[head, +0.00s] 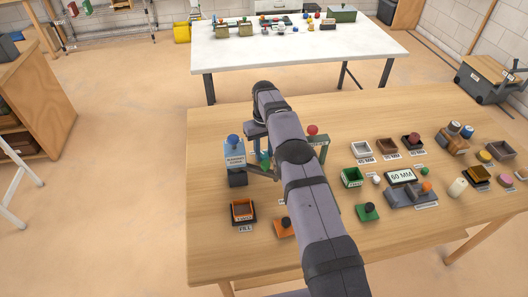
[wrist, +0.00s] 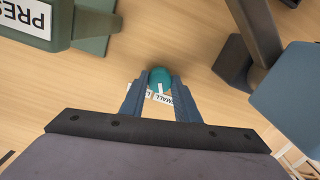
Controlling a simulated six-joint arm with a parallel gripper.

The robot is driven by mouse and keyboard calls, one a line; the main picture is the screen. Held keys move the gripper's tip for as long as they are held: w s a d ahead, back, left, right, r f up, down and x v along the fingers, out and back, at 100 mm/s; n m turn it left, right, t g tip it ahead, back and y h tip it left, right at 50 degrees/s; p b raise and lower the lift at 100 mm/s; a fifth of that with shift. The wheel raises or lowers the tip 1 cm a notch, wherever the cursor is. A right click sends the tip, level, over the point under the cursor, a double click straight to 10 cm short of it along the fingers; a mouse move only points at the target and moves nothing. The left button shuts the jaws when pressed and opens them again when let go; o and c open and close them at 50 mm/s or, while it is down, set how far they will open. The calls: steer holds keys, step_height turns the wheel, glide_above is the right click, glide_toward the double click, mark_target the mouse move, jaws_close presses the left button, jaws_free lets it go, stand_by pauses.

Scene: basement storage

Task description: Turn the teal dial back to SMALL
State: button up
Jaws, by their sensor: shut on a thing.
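The teal dial (wrist: 160,76) is between the two blue fingers of my gripper (wrist: 160,82) in the wrist view, and the gripper is shut on it. A short white mark shows on the dial's near side. A label reading SMALL (wrist: 180,97) lies just right of that mark, partly covered by the right finger. A second label (wrist: 146,93) lies left of it, mostly hidden by the left finger. I cannot tell exactly which label the mark lines up with. In the head view my arm hides most of the dial's area.
A blue labelled unit with a blue knob (head: 235,154) stands left of my gripper. A green press with a red knob (head: 312,130) stands right. Small trays, a 60 MM display (head: 402,176) and loose parts fill the table's right side. The table's front left is clearer.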

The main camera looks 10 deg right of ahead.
mark_target(264, 154)
steer(key=shift+w+r+n, duration=0.1)
steer(key=shift+n, duration=0.2)
steer(key=o, duration=1.1)
steer(key=shift+c, duration=0.2)
step_height(264, 154, up, 7)
steer(key=shift+f, duration=0.15)
steer(key=shift+r, duration=0.25)
steer(key=shift+r, duration=0.1)
